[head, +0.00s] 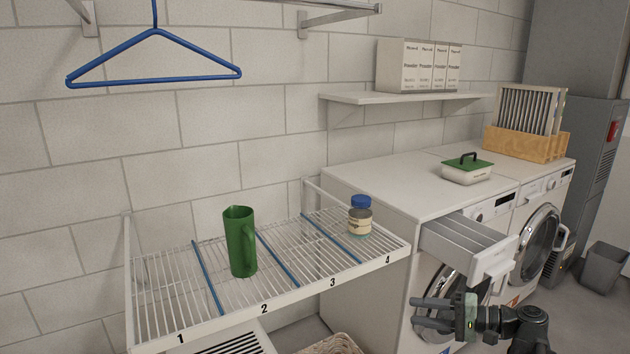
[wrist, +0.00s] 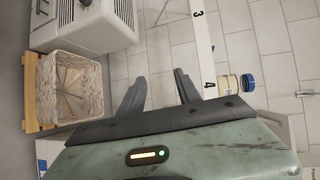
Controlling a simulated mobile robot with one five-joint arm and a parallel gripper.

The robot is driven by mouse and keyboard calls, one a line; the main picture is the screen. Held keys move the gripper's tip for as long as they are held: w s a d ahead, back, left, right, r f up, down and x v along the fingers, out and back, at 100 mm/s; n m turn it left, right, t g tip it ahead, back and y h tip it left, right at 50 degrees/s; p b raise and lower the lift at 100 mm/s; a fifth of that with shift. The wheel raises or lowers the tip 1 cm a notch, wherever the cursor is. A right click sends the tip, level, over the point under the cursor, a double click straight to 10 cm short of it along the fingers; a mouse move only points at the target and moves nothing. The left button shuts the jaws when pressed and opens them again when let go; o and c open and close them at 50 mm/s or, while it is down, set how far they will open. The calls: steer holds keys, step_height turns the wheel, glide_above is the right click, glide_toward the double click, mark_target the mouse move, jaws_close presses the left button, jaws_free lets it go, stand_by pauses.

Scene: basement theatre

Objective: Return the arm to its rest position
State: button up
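My gripper (head: 426,313) is at the lower right of the head view, in front of the nearer washing machine (head: 378,300) and its pulled-out drawer. In the wrist view, my gripper (wrist: 160,88) shows two dark fingers spread apart with nothing between them. The arm is held out and low, beside the right end of the wire rack (head: 180,290). My gripper appears apart from the rack and drawer, though the exact gap cannot be told.
A green mug (head: 240,242) stands in rack section 2. A blue-capped jar (head: 360,216) stands in section 4. The open drawer (head: 465,241) juts out near my arm. A wicker basket (wrist: 70,88) sits below. A blue hanger (head: 155,78) hangs upper left.

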steer(key=a+f+n+g+h, duration=0.25)
steer(key=a+f, duration=0.25)
steer(key=a, duration=0.4)
steer(key=a+f+n+g+h, duration=0.1)
steer(key=a+f+g, duration=0.3)
steer(key=a, duration=0.5)
steer(key=s+a+f+n+g+h, duration=0.2)
steer(key=s+a+f+n+h, duration=0.15)
steer(key=f+h, duration=0.4)
steer(key=d+f+h+p, duration=0.1)
steer(key=d+h+p, duration=0.15)
steer(key=d, duration=0.65)
step_height(320, 180, up, 33)
steer(key=p, duration=3.2)
steer(key=shift+a+m+t, duration=0.35)
steer(key=shift+m+t, duration=0.05)
steer(key=shift+t, duration=0.05)
